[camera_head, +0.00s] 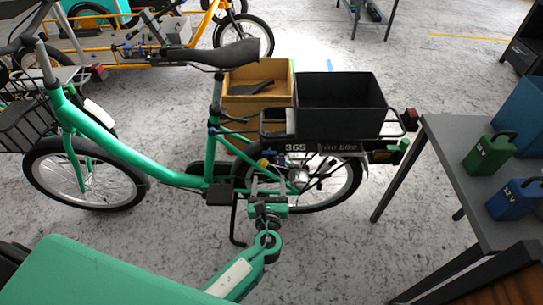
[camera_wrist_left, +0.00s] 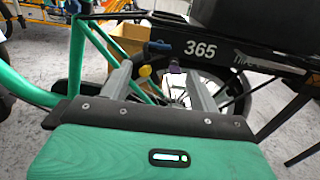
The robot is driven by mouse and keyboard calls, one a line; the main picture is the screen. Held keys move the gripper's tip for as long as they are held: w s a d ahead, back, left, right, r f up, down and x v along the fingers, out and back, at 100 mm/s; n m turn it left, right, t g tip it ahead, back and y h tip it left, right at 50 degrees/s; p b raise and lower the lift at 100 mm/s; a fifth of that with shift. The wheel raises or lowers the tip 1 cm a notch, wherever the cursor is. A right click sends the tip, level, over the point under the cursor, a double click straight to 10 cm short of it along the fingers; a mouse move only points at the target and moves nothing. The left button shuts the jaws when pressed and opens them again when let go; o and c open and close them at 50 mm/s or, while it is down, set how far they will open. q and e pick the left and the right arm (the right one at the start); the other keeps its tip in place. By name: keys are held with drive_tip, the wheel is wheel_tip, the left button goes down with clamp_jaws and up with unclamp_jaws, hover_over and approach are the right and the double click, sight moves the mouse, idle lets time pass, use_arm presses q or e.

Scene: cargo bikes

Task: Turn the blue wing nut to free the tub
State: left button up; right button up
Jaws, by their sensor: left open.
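The blue wing nut (camera_head: 268,152) sits at the left end of the black side plate marked 365, under the rack. It also shows in the left wrist view (camera_wrist_left: 158,47), just beyond my fingertips. The black tub (camera_head: 340,108) stands on the rear rack of the green bike. My left gripper (camera_head: 267,182) is open and empty, in front of the rear wheel and below the wing nut. In the left wrist view its fingers (camera_wrist_left: 158,74) point at the plate, with a yellow knob and a purple part showing between them. My right gripper is not in view.
A wooden crate (camera_head: 257,90) stands behind the bike. At right, a grey table (camera_head: 450,133) holds a green 18 V battery (camera_head: 488,154) and a blue 12 V one (camera_head: 514,198). The rear wheel (camera_head: 345,185) and frame are close to my gripper.

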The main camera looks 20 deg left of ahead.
sight(269, 152)
use_arm(q)
drive_tip(key=x, duration=1)
drive_tip(key=shift+w, duration=0.2)
drive_tip(key=shift+f, duration=0.1)
drive_tip(key=shift+b, duration=0.3)
drive_tip(key=c, duration=1)
